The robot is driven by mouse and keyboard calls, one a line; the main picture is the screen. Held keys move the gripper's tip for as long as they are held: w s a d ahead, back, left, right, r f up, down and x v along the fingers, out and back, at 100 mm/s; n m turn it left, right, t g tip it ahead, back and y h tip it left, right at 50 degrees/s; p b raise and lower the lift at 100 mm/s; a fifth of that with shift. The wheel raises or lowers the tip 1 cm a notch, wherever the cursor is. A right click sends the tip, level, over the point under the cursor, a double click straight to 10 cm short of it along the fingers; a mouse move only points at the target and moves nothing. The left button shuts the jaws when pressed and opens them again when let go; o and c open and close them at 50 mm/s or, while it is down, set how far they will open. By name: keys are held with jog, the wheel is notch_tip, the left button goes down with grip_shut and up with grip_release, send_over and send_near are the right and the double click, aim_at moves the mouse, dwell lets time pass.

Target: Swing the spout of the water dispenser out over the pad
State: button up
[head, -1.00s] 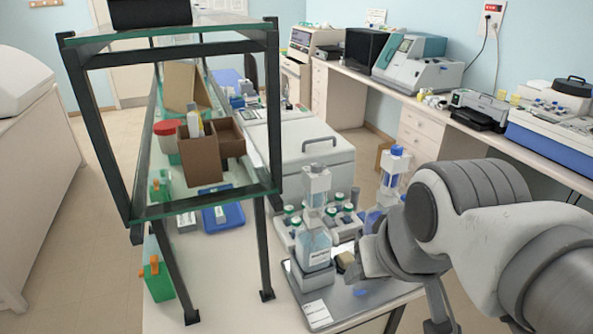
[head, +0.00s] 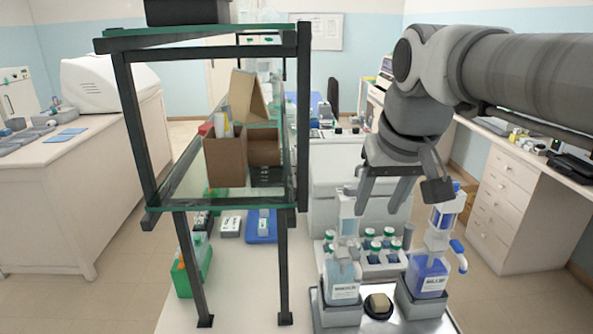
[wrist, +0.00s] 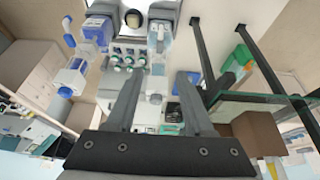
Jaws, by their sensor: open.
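The water dispenser is the clear, white-labelled bottle (head: 342,280) at the left of the tray, with a pale upright head (head: 348,205). It also shows in the wrist view (wrist: 158,42). Its spout is too small to make out. The pad is a tan block on a round black base (head: 378,304), between the two bottles; it also shows in the wrist view (wrist: 132,18). My gripper (head: 383,205) is open and empty, with its fingers pointing down above and beside the water dispenser's head. I cannot tell whether it touches. Its fingers also show in the wrist view (wrist: 158,80).
A blue-filled dispenser (head: 428,278) with a blue spout stands to the right on the tray (head: 375,326). Several green-capped vials stand in a rack (head: 378,262) behind. A dark-framed glass shelf (head: 225,203) with cardboard boxes (head: 225,160) stands close on the left.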

jog(key=w, duration=0.1)
send_near(355, 250)
jog(key=x, duration=0.8)
jog(key=shift+f+b, duration=0.35)
jog(key=shift+b, duration=0.05)
grip_shut()
jog(key=shift+w, duration=0.1)
dwell(1.1)
